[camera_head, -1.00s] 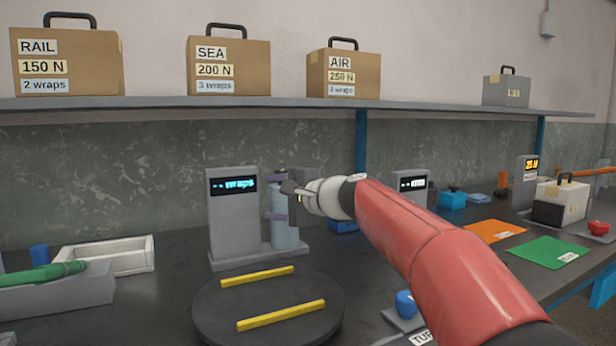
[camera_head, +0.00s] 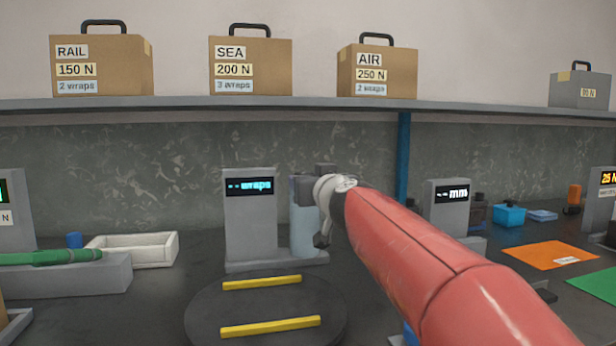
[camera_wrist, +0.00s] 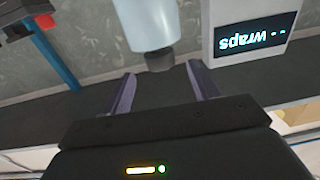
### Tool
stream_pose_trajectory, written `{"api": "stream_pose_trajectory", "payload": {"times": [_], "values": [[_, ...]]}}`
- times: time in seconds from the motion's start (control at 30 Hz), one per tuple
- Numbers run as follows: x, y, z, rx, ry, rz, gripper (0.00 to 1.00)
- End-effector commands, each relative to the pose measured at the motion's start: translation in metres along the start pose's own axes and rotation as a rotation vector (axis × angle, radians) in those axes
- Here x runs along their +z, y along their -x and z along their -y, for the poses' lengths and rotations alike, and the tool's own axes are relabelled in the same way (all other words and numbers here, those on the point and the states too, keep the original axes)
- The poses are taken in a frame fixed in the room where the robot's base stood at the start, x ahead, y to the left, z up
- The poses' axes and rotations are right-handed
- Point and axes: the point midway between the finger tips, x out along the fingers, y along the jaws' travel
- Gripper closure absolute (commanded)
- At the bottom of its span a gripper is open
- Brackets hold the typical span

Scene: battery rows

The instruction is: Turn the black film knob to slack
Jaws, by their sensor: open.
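The pale blue film roll (camera_head: 303,235) stands upright beside the "wraps" display post, and it also shows upside down in the wrist view (camera_wrist: 148,22). The black film knob (camera_wrist: 160,61) sits at the roll's end, in the wrist view. My gripper (camera_wrist: 161,74) is open and empty there, one finger to each side of the knob line, with the knob just beyond the fingertips. No contact is visible. In the head view my gripper (camera_head: 312,182) is at the roll's top, and my red arm and wrist hide much of it and the knob.
The "wraps" display post (camera_head: 250,220) is close to the roll. A dark turntable (camera_head: 265,310) with two yellow bars lies in front. A white tray (camera_head: 140,249) is at left, a "mm" display post (camera_head: 446,212) at right. A shelf (camera_head: 190,103) with labelled boxes runs above.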

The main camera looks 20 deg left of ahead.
Motion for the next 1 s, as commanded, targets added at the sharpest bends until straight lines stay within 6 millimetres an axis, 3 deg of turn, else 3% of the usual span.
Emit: {"api": "stream_pose_trajectory", "payload": {"times": [0.33,0.77,1.0], "values": [[-0.001,-0.051,0.000,0.001,-0.001,0.002,0.40],[0.000,-0.061,0.000,-0.001,-0.003,0.001,0.40],[0.000,-0.060,0.000,-0.001,-0.003,0.001,0.71]]}}
